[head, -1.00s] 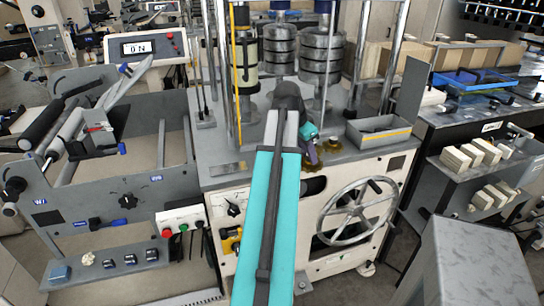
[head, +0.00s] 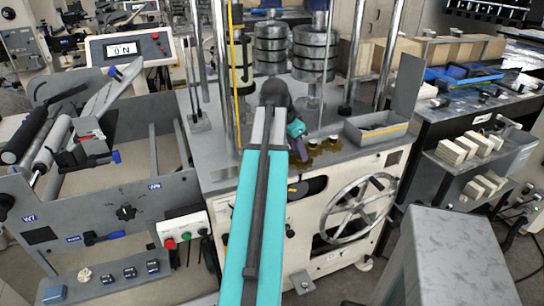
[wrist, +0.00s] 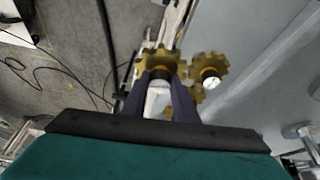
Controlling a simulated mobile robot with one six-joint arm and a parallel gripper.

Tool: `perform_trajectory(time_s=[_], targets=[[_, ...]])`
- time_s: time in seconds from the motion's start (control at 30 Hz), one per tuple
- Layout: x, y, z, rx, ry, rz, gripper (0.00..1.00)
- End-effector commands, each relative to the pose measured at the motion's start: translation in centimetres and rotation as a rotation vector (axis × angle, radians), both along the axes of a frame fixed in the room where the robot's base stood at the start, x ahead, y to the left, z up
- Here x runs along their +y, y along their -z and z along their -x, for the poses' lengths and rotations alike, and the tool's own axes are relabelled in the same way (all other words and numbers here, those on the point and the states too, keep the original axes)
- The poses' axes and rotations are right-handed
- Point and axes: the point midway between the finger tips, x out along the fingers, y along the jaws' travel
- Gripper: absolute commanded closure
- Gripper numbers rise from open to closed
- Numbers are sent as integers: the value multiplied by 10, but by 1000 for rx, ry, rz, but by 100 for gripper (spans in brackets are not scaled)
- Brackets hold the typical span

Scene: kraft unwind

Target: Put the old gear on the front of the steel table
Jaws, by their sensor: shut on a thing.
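In the wrist view my gripper (wrist: 168,84) is shut on a brass-coloured toothed gear (wrist: 163,60), which sits between the fingertips. A similar gear (wrist: 208,68) with a pale centre is just to its right, and part of a third (wrist: 190,99) shows behind the right finger. In the head view my gripper (head: 300,146) is over the front of the machine's grey top (head: 235,175), with brass gears (head: 333,143) beside it. I cannot tell from looks which gear is the old one. A scratched grey metal top (head: 455,245), possibly the steel table, stands at the lower right.
A grey open tray (head: 375,130) is right of my gripper on the machine. Upright posts and stacked round weights (head: 312,50) stand behind it. A spoked handwheel (head: 357,208) is on the machine's front. Shelves with pale blocks (head: 460,150) are at the right.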

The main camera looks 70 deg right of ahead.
Motion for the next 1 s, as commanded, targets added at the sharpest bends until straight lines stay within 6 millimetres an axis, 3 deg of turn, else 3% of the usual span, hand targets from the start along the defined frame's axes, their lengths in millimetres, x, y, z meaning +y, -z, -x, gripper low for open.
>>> perform_trajectory(time_s=[0.8, 1.0], targets=[[-18, 9, -127, 0, -4, 1, 100], [-20, 12, -143, 0, -3, 1, 100]])
